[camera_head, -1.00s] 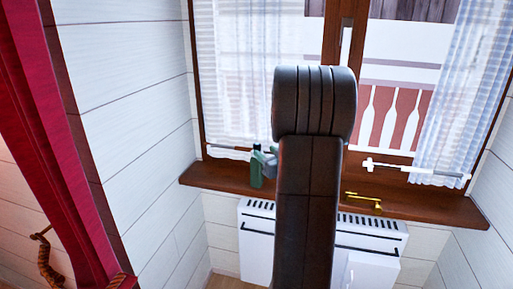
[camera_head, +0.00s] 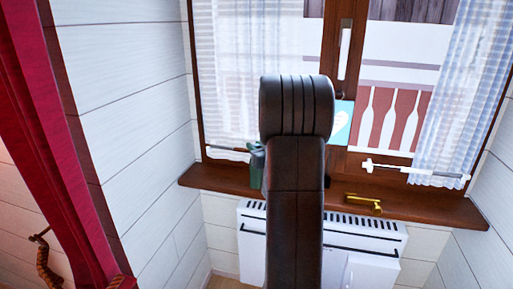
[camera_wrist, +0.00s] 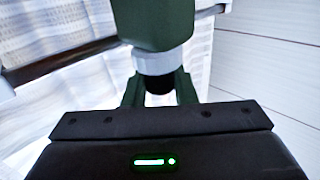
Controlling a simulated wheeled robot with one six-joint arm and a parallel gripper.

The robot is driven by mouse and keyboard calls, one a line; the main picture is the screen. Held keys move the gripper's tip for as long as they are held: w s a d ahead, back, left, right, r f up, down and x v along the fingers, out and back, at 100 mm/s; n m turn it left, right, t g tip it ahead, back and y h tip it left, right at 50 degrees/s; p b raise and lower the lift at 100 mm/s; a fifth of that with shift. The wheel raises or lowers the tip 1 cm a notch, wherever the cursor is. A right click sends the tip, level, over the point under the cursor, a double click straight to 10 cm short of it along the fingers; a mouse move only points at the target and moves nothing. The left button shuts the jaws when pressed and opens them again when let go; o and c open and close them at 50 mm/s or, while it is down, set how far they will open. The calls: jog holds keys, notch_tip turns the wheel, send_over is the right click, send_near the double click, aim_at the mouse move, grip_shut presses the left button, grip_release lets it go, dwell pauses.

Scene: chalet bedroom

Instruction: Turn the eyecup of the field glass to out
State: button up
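The field glass (camera_head: 257,165) is dark green and stands on the left part of the window sill. In the head view it is partly hidden behind my arm. In the wrist view, the green body of the field glass (camera_wrist: 155,22) fills the top middle, with a pale ring below it and a black eyecup (camera_wrist: 158,83) under that. Two green prongs flank the eyecup; I cannot tell whether they are a stand or fingers. My gripper's dark housing lies just below in the wrist view. Its fingertips cannot be made out, and contact with the eyecup cannot be told.
The brown window sill (camera_head: 425,208) runs under the window. A brass-coloured item (camera_head: 362,204) lies on it right of my arm. A light-blue card with a white heart (camera_head: 341,122) shows at the window. A white heater (camera_head: 250,225) is below; a red curtain (camera_head: 65,150) hangs left.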

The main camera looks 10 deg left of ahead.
jog(key=shift+r+n+g+y+p, duration=0.1)
jog(key=shift+n+g+y+p, duration=0.2)
jog(key=shift+y, duration=0.1)
jog(key=n+g+y+p, duration=0.1)
jog(key=g, duration=0.1)
jog(key=n+g+y+p, duration=0.1)
jog(key=n+g+p, duration=0.1)
jog(key=shift+w+d+r+y, duration=0.1)
jog(key=shift+y, duration=0.3)
jog(key=n+g+y+p, duration=0.1)
jog(key=n+g+p, duration=0.1)
jog(key=g, duration=0.1)
jog(key=n+g+y+p, duration=0.1)
jog(key=n+g+p, duration=0.1)
jog(key=n+g, duration=0.1)
jog(key=shift+g, duration=0.7)
jog(key=shift+f+g, duration=0.2)
jog(key=shift+g, duration=0.1)
jog(key=o, duration=1)
jog(key=shift+c, duration=0.2)
